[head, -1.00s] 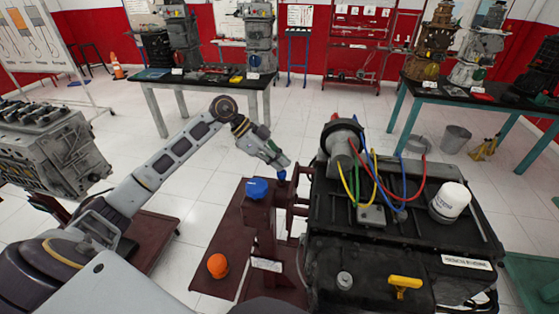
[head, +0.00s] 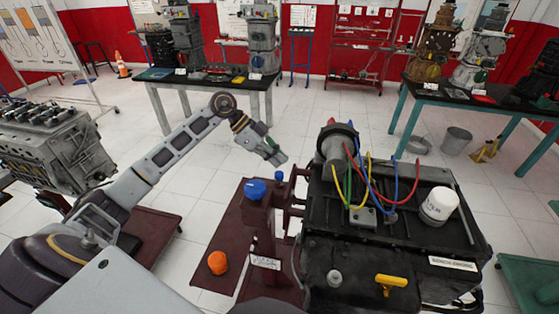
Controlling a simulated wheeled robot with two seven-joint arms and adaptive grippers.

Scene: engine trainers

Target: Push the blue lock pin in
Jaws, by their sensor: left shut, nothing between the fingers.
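The small blue lock pin (head: 279,176) sits on the dark red stand (head: 232,235), at the edge next to the engine trainer. It is just right of a larger blue knob (head: 255,189). My left gripper (head: 278,158) is shut and empty. Its fingertips are a little above the pin in the picture, with a narrow gap, and they do not appear to touch it. How deep the pin sits cannot be told from this view. My right gripper is not in view.
The black engine trainer (head: 400,225) with coloured hoses, a white filter (head: 440,205) and a yellow handle (head: 391,281) fills the right front. An orange knob (head: 217,263) is on the stand's lower left. A grey engine (head: 55,145) stands left.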

